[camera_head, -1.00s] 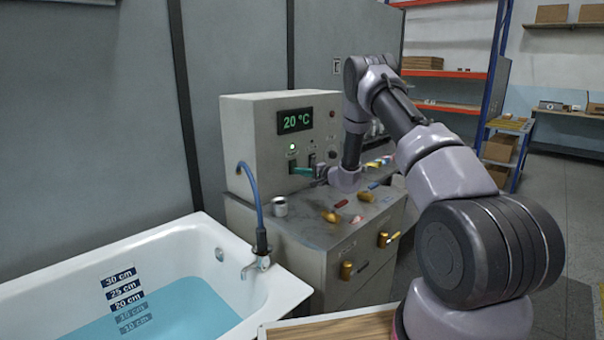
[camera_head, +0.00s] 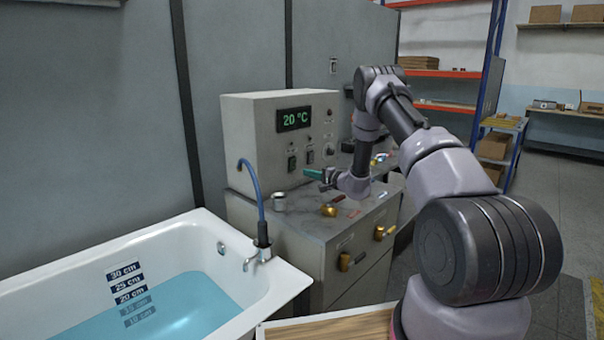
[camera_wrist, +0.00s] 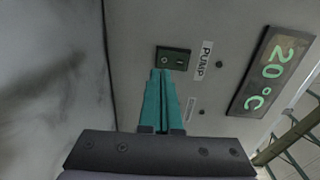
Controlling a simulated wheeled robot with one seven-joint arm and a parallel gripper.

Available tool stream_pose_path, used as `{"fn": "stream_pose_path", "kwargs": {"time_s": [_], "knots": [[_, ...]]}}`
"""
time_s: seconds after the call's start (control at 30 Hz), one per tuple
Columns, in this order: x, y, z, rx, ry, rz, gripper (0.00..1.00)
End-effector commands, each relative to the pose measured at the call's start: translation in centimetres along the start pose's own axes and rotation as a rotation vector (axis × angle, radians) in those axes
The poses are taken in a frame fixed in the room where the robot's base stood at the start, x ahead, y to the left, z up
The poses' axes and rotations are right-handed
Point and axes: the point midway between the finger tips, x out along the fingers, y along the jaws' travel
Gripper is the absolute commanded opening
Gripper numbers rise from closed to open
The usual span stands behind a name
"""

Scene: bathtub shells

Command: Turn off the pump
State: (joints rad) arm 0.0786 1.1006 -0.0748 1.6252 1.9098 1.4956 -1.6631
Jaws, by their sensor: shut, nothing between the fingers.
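The pump switch (camera_wrist: 173,60) is a dark rocker on the grey control box, beside a label reading PUMP (camera_wrist: 205,60). In the head view the switch (camera_head: 292,163) sits below the temperature display. The indicator lamp (camera_head: 292,147) above it looks dark. My gripper (camera_wrist: 160,72) has green fingers pressed together with nothing between them. In the wrist view the fingertips overlap the switch's lower edge. In the head view my gripper (camera_head: 308,172) is right of the pump switch, in front of the panel, apart from it.
The display (camera_head: 294,119) reads 20 °C. A second switch (camera_head: 310,157) is right of the pump switch. The bathtub (camera_head: 292,281) holds blue water just below the 20 cm mark.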

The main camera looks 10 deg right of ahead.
Motion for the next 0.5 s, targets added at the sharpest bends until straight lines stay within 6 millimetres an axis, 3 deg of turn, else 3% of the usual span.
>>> {"fn": "stream_pose_path", "kwargs": {"time_s": [0.5], "knots": [[-7.7, 1.7, 0.0, 0.003, 0.002, 0.003, 0.00]]}}
